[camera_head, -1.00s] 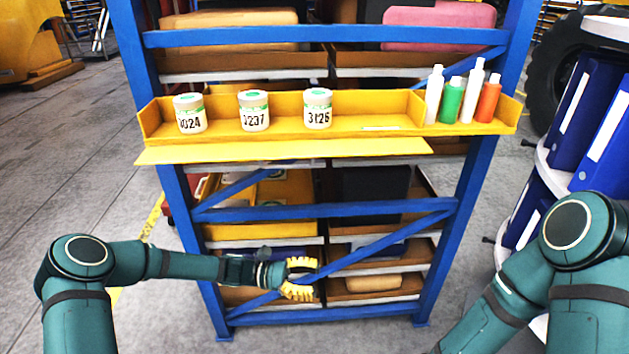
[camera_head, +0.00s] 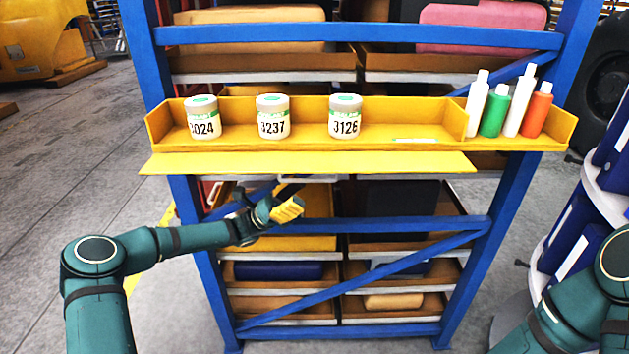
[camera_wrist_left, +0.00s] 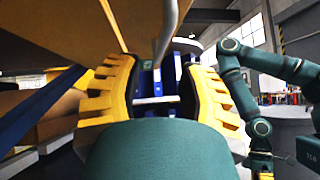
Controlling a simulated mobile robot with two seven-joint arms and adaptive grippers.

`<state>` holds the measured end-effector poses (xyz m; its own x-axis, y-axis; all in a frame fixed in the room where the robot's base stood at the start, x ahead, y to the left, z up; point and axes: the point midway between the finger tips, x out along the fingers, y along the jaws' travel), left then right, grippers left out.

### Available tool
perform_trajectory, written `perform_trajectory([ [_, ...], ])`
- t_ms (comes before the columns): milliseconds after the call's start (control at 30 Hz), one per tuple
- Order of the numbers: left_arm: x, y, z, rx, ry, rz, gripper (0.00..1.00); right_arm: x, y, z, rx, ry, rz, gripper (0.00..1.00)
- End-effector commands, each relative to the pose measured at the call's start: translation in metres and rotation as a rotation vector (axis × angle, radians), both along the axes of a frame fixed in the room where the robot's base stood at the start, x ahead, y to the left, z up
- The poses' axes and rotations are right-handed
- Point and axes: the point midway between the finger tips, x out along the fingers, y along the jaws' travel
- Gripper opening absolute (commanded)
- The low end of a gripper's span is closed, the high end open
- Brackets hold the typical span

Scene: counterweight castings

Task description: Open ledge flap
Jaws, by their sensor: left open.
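The yellow ledge (camera_head: 380,103) runs across the blue rack. Its flap (camera_head: 310,163) is a flat yellow panel along the lower front edge, projecting outward below the jars. A grey handle bar (camera_head: 308,179) shows just under the flap; it also shows in the left wrist view (camera_wrist_left: 171,25), hanging from a yellow-brown surface. My left gripper (camera_head: 288,209) is below the flap, left of the rack's middle. In the left wrist view its yellow fingers (camera_wrist_left: 163,78) are apart, with the bar coming down near the gap; contact cannot be told.
Three labelled jars, 3024 (camera_head: 203,118), 3237 (camera_head: 273,117) and 3126 (camera_head: 345,116), stand on the ledge. Several bottles (camera_head: 497,106) stand in its right compartment. A blue diagonal brace (camera_head: 370,274) crosses the rack lower down. Blue binders (camera_head: 580,240) stand at right.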

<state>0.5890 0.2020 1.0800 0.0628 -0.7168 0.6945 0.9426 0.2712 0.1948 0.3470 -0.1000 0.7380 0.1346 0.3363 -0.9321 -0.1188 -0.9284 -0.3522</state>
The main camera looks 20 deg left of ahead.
Motion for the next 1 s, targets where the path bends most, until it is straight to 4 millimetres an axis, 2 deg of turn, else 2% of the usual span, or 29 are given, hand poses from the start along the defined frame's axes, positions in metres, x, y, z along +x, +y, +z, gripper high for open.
perform_trajectory([
  [100,0.001,-0.017,0.015,0.001,-0.002,-0.002,0.39,0.000,0.000,-0.002,0.000,-0.001,0.000,0.47],
  [300,0.003,-0.035,0.033,0.002,-0.001,-0.001,0.39,0.001,0.000,-0.003,0.000,-0.002,-0.001,0.47],
  [767,0.004,-0.042,0.039,0.001,0.000,0.000,0.38,0.001,0.000,-0.003,0.000,-0.002,-0.001,0.47],
  [800,0.004,-0.042,0.039,0.001,0.000,0.000,0.24,0.001,0.000,-0.003,0.000,-0.002,-0.001,0.47],
  [867,0.004,-0.042,0.039,0.001,0.000,0.000,0.03,0.001,0.000,-0.003,0.000,-0.002,-0.001,0.47],
  [900,0.004,-0.041,0.039,0.001,0.000,0.000,0.00,0.001,0.000,-0.003,0.000,-0.002,-0.001,0.47],
  [1000,0.004,-0.041,0.039,0.001,0.000,0.000,0.00,0.001,0.000,-0.003,0.000,-0.002,-0.001,0.47],
])
